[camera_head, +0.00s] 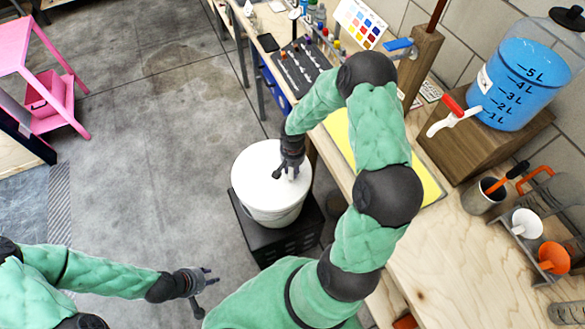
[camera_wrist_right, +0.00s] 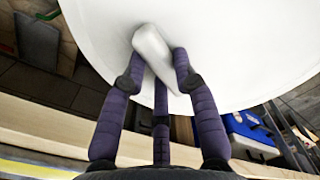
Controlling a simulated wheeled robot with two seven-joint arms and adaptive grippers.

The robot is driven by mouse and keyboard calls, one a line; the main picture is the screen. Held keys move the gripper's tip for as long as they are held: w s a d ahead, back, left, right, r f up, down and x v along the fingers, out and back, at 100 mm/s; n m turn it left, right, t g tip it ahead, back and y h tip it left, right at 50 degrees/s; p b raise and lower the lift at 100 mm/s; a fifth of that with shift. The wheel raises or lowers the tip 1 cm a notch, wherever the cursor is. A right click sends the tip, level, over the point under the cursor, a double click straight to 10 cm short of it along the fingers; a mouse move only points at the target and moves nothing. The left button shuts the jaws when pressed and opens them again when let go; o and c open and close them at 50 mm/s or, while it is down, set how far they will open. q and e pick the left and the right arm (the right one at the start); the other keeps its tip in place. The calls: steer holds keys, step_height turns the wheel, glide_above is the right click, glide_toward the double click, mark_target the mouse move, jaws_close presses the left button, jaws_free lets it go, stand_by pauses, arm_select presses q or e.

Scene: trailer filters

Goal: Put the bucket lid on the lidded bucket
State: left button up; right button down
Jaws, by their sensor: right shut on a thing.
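The round white bucket lid (camera_head: 262,165) is over the top of the white lidded bucket (camera_head: 275,214) in the head view. I cannot tell whether it is fully seated or held just above the rim. My right gripper (camera_head: 287,173) is over the lid and shut on its white handle, which shows between the dark fingers in the right wrist view, with the lid (camera_wrist_right: 235,50) behind. The bucket's inside is hidden. My left gripper (camera_head: 203,281) is open and empty, over the floor at lower left, well apart from the bucket.
The bucket stands on a black box (camera_head: 297,240) beside the wooden workbench (camera_head: 455,255). A blue water dispenser (camera_head: 520,85), a grey holder cup (camera_head: 484,196) and funnels (camera_head: 553,257) stand on the bench. A pink stool (camera_head: 45,65) is at upper left. The floor left of the bucket is clear.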

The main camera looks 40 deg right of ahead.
steer(key=shift+f+b, duration=0.1)
steer(key=shift+b, duration=0.25)
stand_by(0.5)
stand_by(0.3)
steer(key=shift+c, duration=2)
jaws_free()
steer(key=shift+r+p, duration=2.15)
steer(key=shift+r, duration=1.4)
